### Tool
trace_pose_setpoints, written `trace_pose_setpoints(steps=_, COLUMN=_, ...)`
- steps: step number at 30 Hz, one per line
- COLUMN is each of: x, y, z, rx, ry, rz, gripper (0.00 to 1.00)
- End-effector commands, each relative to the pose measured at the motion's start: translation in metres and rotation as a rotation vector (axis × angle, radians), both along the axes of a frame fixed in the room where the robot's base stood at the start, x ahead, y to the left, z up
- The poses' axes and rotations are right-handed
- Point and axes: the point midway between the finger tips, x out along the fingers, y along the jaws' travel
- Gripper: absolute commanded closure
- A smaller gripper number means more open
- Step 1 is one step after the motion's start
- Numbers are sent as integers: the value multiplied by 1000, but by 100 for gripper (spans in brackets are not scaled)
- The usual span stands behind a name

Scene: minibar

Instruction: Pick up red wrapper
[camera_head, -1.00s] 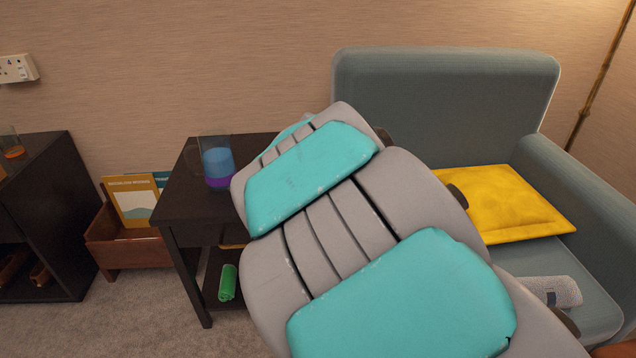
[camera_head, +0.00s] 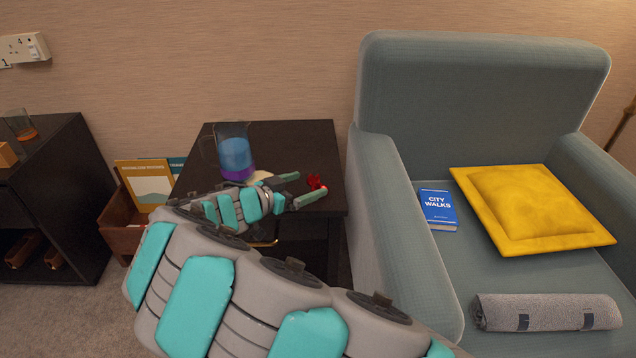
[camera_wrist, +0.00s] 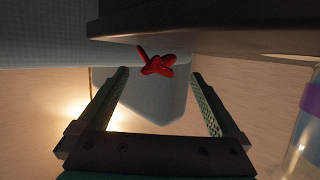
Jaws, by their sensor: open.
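The red wrapper (camera_head: 315,182) is a small crumpled piece on the right part of the dark side table (camera_head: 290,140). In the wrist view the red wrapper (camera_wrist: 155,64) shows beyond the fingertips, near the middle of the gap. My gripper (camera_head: 306,187) is over the table with its fingers spread and the wrapper at their tips. The wrist view shows my gripper (camera_wrist: 158,90) open, with nothing between the fingers that I can see held.
A glass pitcher (camera_head: 236,158) with blue and purple layers stands on the table, left of my gripper. A grey-green armchair (camera_head: 385,170) stands close on the right, with a yellow cushion (camera_head: 530,210), a blue book (camera_head: 438,208) and a rolled grey towel (camera_head: 545,312).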

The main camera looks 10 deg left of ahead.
Motion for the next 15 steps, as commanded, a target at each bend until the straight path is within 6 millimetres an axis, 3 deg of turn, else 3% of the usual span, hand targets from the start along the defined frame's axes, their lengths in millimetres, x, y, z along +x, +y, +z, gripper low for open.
trace_pose_setpoints(steps=9, x=32, y=-23, z=-17, rx=-2, ry=3, rz=-3, gripper=1)
trace_pose_setpoints(steps=15, x=39, y=-26, z=-19, rx=0, ry=1, rz=-1, gripper=1)
